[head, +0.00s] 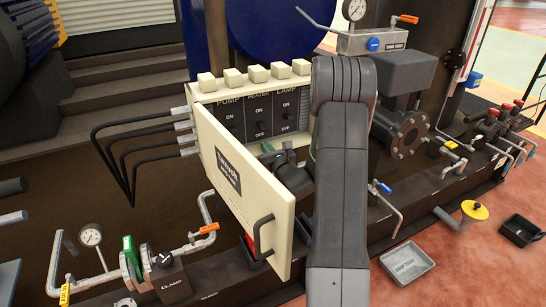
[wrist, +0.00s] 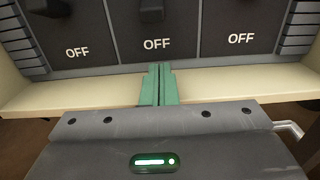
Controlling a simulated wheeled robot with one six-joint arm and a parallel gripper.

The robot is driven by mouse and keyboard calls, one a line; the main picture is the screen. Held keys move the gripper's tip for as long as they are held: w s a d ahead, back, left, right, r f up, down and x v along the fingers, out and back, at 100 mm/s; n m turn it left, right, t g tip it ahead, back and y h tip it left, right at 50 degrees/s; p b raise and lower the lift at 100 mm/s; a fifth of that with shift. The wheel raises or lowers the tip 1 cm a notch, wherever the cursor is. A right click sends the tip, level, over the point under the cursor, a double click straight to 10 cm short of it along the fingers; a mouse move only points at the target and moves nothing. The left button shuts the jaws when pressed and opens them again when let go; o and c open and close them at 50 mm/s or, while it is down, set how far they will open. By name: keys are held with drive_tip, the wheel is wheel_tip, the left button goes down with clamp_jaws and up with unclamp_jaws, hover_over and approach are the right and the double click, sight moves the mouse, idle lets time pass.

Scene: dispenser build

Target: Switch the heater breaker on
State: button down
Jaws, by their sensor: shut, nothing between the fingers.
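The breaker panel (head: 244,127) sits in an open cream cabinet and has three columns marked PUMP, HEATER and LAMP. The heater breaker (head: 259,123) is the middle one, a small dark lever between ON and OFF; its position is too small to tell. In the wrist view the middle dark lever (wrist: 151,10) shows at the top edge, above its OFF label, partly cut off. My gripper (wrist: 158,72) has its green fingers shut and empty, just below the middle OFF label at the cabinet's lower lip. In the head view my gripper (head: 268,148) is partly hidden by the door.
The cabinet door (head: 240,180) stands open toward the camera, with a dark handle, close to my wrist. A dark lever (wrist: 48,8) lies left of the middle one. Slotted side strips flank the panel. The cabinet's cream lower lip (wrist: 60,92) runs under the fingers.

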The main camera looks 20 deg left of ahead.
sight(262, 127)
drive_tip(key=shift+x, duration=1.15)
drive_tip(key=shift+s+d+r, duration=0.15)
drive_tip(key=shift+d+r, duration=0.05)
drive_tip(key=shift+r, duration=0.4)
drive_tip(key=shift+s+d+r, duration=0.15)
drive_tip(key=shift+d+r, duration=0.05)
drive_tip(key=shift+r, duration=0.4)
drive_tip(key=shift+s+d+r, duration=0.2)
drive_tip(key=shift+d+r, duration=0.05)
drive_tip(key=shift+r, duration=0.45)
drive_tip(key=shift+r, duration=0.1)
